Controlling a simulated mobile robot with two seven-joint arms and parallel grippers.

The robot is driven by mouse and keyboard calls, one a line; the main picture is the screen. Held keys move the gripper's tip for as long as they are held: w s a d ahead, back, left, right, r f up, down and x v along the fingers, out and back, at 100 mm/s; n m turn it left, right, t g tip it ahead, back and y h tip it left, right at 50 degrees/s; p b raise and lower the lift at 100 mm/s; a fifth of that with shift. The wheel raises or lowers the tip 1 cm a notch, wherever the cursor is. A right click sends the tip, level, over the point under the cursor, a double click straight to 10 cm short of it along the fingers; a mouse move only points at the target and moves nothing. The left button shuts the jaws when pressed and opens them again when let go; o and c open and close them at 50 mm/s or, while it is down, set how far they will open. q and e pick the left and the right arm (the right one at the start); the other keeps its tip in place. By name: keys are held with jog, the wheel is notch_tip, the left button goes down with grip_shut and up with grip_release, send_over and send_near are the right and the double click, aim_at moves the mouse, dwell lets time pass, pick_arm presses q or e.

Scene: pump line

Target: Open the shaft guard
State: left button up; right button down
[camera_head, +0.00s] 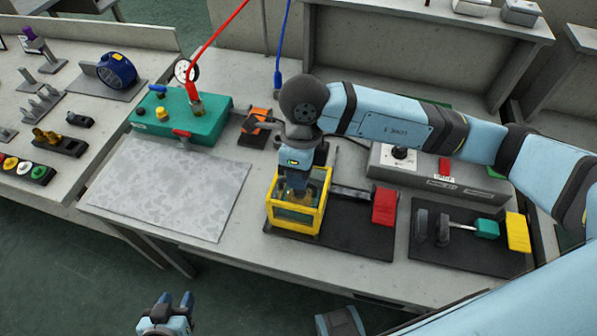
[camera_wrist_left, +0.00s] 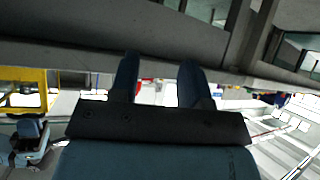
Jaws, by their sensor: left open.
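The shaft guard (camera_head: 292,229) is a box with a yellow frame and see-through sides, on a dark mat in the middle of the bench. It looks closed, but my right arm partly covers it. My right gripper (camera_head: 297,188) points down at the guard's top; its fingertips are hard to make out, and I cannot tell whether they touch or hold it. My left gripper (camera_head: 165,302) is open and empty, low in front of the bench and away from the guard. Its two spread fingers (camera_wrist_left: 158,82) show in the left wrist view. A yellow frame (camera_wrist_left: 24,76) shows at that view's left edge.
A red block (camera_head: 384,206) is right of the guard. A dark tray (camera_head: 465,255) holds shaft parts and a yellow block. A grey control box (camera_head: 440,175) stands behind.

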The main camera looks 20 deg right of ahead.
jog(key=shift+w+d, duration=0.25)
jog(key=shift+w, duration=0.1)
pick_arm(q)
jog(key=f+b, duration=0.2)
jog(key=b, duration=0.1)
jog(key=f+b, duration=0.1)
jog(key=b, duration=0.1)
jog(key=shift+w+d, duration=0.25)
jog(key=shift+d, duration=0.1)
pick_arm(e)
jog(key=w+d, duration=0.6)
jog(key=w, duration=0.4)
jog(key=shift+d, duration=0.3)
pick_arm(q)
jog(key=shift+a, duration=0.1)
pick_arm(e)
jog(key=c, duration=1.2)
grip_release()
jog(key=shift+s, duration=0.1)
pick_arm(q)
jog(key=shift+s+a+f, duration=0.1)
pick_arm(e)
jog(key=shift+o, duration=0.2)
